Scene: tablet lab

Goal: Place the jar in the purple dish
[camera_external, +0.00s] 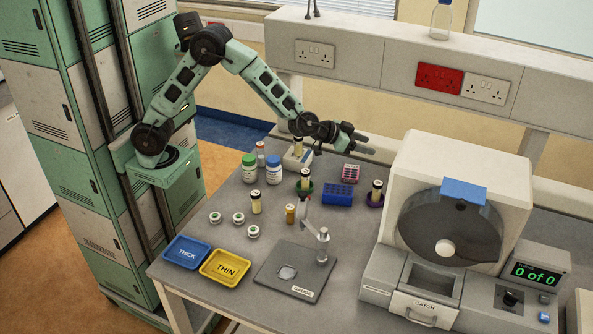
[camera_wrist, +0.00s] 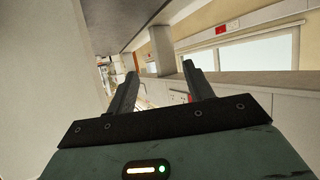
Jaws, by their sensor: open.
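The purple dish (camera_external: 374,204) is on the right of the bench, and a pale jar with a black lid (camera_external: 376,190) appears to stand in it. A similar jar (camera_external: 305,180) stands in a green dish (camera_external: 297,187). Another (camera_external: 256,203) stands on bare bench farther left, and one more pale jar (camera_external: 298,147) is at the white device behind. My gripper (camera_external: 369,143) is above the back of the bench, apart from the jars. In the wrist view my gripper (camera_wrist: 160,70) has its fingers spread with nothing between them.
A blue rack (camera_external: 338,194) and a pink rack (camera_external: 350,173) are near the purple dish. Blue (camera_external: 187,252) and yellow (camera_external: 226,268) trays and a gauge plate (camera_external: 284,288) lie in front. A large white machine (camera_external: 462,160) bounds the right side.

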